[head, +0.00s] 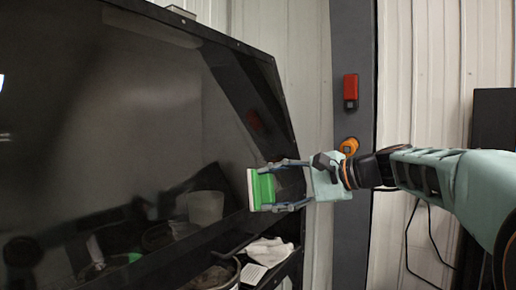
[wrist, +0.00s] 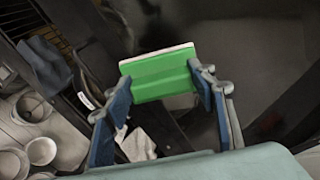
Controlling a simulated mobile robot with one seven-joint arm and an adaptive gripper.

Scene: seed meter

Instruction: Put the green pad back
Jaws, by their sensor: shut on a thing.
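The green pad (head: 263,189) has a white strip along its far edge. My gripper (head: 276,189) is shut on it, with one finger above and one below it in the head view. The pad is held up in front of a large dark glossy panel (head: 110,120), with its white edge facing the panel. In the wrist view the green pad (wrist: 160,76) sits between the two blue fingers of my gripper (wrist: 160,95). I cannot tell whether the white edge touches the panel.
Below the panel, a shelf holds a white cloth (head: 270,251) and a round container (head: 215,276). In the wrist view several pale cups (wrist: 40,150) and a dark grey cloth (wrist: 45,65) lie at the left. A dark post (head: 352,230) with a red box (head: 350,91) stands behind my arm.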

